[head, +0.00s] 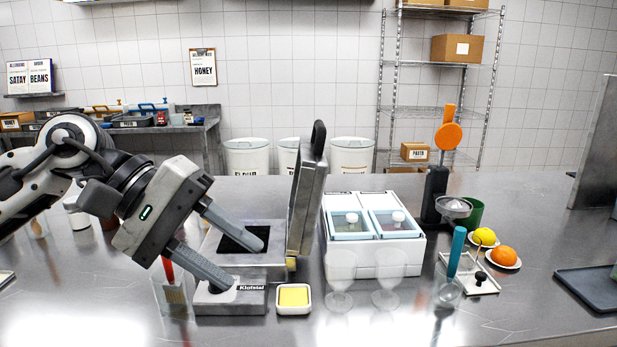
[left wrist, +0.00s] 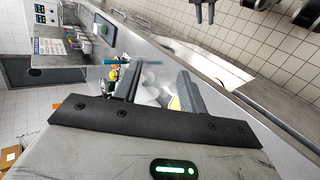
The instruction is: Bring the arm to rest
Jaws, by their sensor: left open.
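My left arm comes in from the left in the head view. Its gripper (head: 241,262) is open, with its two grey fingers apart and nothing seen between them. The fingers hang in front of and over the grey press (head: 250,273), whose lid (head: 306,200) stands up. I cannot tell whether they touch it. In the left wrist view the same fingers (left wrist: 157,92) are spread over the counter. A dark two-pronged shape (left wrist: 204,10) at the top edge there looks like my right gripper, cut off and small; the head view does not show it.
Close to the press are a yellow pad in a white dish (head: 294,312), clear glasses (head: 341,280), a white box (head: 410,262) with blue trays, and a clear container (head: 170,297) with a red-handled tool. A juicer (head: 438,180) and fruit stand right.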

